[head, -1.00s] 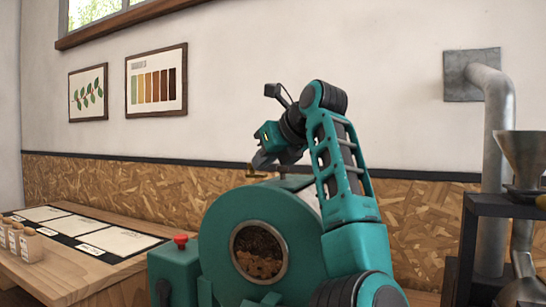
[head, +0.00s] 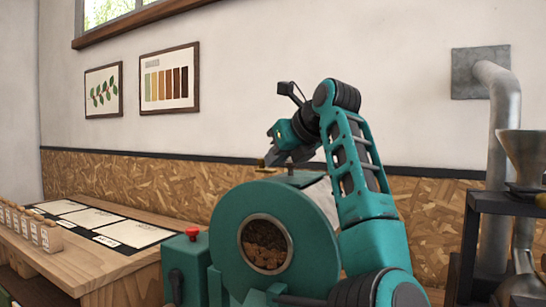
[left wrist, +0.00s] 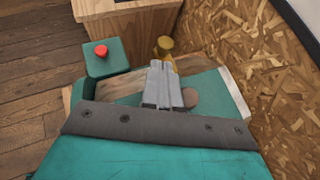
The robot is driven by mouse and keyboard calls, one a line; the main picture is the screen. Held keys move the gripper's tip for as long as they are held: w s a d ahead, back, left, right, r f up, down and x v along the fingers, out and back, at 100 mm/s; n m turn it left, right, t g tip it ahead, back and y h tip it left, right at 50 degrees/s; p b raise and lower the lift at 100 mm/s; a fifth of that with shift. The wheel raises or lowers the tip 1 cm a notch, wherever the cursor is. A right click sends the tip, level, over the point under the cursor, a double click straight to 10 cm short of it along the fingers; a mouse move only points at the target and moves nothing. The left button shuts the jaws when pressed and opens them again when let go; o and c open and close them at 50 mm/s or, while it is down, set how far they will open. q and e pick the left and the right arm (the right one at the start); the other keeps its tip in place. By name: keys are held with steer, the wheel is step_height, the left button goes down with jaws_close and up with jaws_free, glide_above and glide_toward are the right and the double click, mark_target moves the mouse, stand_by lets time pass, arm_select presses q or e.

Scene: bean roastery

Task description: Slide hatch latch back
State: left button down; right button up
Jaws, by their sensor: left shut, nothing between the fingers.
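The teal roaster drum (head: 320,235) stands in the middle of the head view, with brown beans (head: 263,255) behind its round window. A small brass piece (head: 265,168), perhaps the hatch latch, sits above the drum top. It also shows in the left wrist view as a brass knob (left wrist: 165,45). My left gripper (head: 273,159) is shut and empty, pointing down beside the brass piece. In the left wrist view its fingertips (left wrist: 161,68) lie just short of the knob; I cannot tell whether they touch. My right gripper is not in view.
A control box with a red button (head: 192,234) stands left of the drum. A wooden table (head: 75,262) with sheets and several small holders is further left. A dark stand (head: 490,205) with a metal funnel is at the right. The wall is close behind.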

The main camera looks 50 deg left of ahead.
arm_select(q)
steer(key=v, duration=1)
steer(key=shift+d, duration=0.4)
